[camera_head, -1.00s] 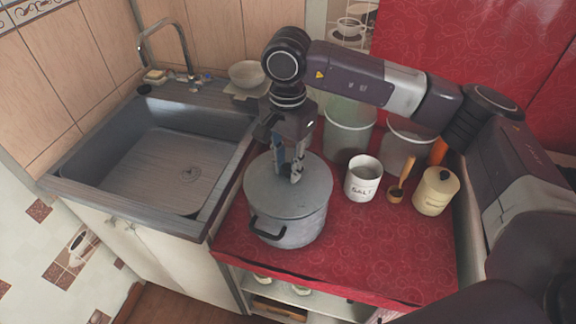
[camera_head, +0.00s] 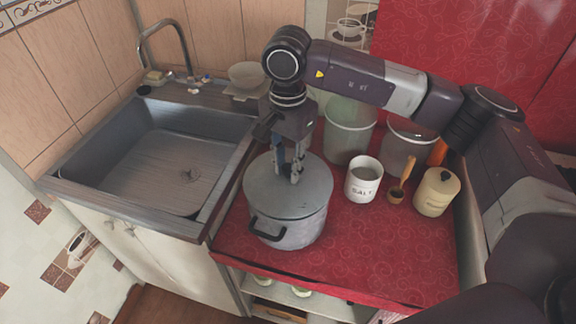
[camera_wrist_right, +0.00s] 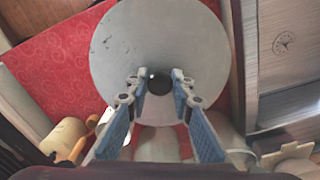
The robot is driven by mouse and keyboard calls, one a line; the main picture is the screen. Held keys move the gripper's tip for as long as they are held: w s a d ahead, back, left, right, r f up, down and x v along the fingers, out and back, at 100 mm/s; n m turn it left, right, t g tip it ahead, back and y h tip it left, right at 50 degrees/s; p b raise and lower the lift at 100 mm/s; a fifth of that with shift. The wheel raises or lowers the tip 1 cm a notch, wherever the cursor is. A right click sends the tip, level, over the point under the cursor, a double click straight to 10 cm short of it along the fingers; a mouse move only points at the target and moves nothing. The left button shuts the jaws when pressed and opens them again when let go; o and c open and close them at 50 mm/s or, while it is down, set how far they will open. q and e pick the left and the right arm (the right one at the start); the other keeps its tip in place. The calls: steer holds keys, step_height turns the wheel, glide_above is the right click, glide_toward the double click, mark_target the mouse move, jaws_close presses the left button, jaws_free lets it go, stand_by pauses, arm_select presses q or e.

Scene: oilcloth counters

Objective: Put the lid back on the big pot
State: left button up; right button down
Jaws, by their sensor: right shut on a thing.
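The big grey pot (camera_head: 300,233) stands on the red counter beside the sink, its black side handle facing the front. The grey round lid (camera_head: 262,197) lies level over the pot's mouth and looks seated on the rim. My right gripper (camera_head: 288,177) points straight down at the lid's middle and is shut on its knob. In the right wrist view the lid (camera_wrist_right: 120,50) fills the upper middle, with the dark knob (camera_wrist_right: 158,82) between my fingertips. The fingers partly hide the knob in the head view. My left gripper is not in view.
Right of the pot stand a white salt jar (camera_head: 363,180), a wooden scoop (camera_head: 402,183) and a cream lidded canister (camera_head: 437,193). Two translucent containers (camera_head: 348,138) stand behind. The sink (camera_head: 160,170) is at left. The red counter's front (camera_head: 370,262) is clear.

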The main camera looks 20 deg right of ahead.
steer(key=shift+f+b, duration=0.2)
steer(key=shift+b, duration=0.45)
stand_by(0.8)
stand_by(0.4)
steer(key=c, duration=1.6)
jaws_free()
steer(key=shift+o, duration=0.3)
steer(key=o, duration=0.4)
steer(key=shift+r, duration=0.1)
steer(key=shift+r+p, duration=1.7)
steer(key=shift+r, duration=1.75)
